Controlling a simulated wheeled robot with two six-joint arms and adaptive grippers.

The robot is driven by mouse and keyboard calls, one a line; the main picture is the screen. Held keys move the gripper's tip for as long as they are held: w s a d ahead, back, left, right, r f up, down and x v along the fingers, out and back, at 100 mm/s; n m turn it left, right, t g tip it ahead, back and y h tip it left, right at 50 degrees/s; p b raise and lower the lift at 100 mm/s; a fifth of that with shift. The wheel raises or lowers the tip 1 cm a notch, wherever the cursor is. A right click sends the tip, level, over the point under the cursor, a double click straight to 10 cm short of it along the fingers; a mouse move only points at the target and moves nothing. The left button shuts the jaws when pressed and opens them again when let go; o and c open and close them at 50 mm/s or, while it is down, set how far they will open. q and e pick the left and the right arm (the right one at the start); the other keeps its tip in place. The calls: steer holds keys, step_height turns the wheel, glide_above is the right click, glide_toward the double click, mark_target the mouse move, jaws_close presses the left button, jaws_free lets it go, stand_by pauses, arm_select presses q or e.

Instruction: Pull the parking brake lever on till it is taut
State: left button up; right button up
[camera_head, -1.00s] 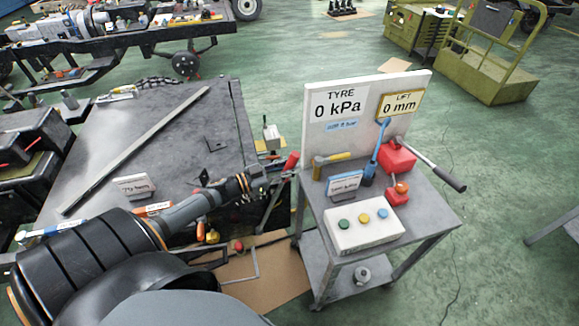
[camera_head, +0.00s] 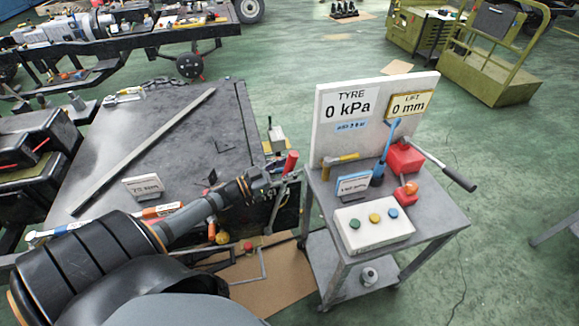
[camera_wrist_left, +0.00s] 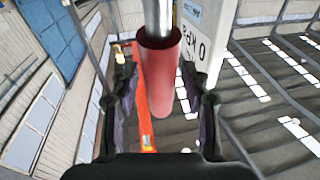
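The lever has a red grip (camera_head: 290,162) on a grey shaft and stands nearly upright between the large work table and the cart. My left gripper (camera_head: 265,177) is just to the left of the red grip in the head view. In the left wrist view, the red grip (camera_wrist_left: 162,75) lies between the two black fingers (camera_wrist_left: 160,85), with its grey shaft (camera_wrist_left: 158,15) at the top. The fingers look apart, with narrow gaps beside the grip; contact is not clear. The lever's lower end is partly hidden. My right gripper is not in view.
A cart (camera_head: 440,225) stands right of the lever, bearing a button box (camera_head: 372,226), a red pump with a long handle (camera_head: 405,158) and a display board (camera_head: 345,135) reading 0 kPa and 0 mm. The work table (camera_head: 190,150) lies left. Open green floor is beyond.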

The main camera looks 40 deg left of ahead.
arm_select(q)
steer(key=shift+s+a, duration=0.15)
steer(key=shift+s, duration=0.2)
steer(key=v, duration=1.1)
steer(key=shift+s+a, duration=0.25)
steer(key=shift+s, duration=0.05)
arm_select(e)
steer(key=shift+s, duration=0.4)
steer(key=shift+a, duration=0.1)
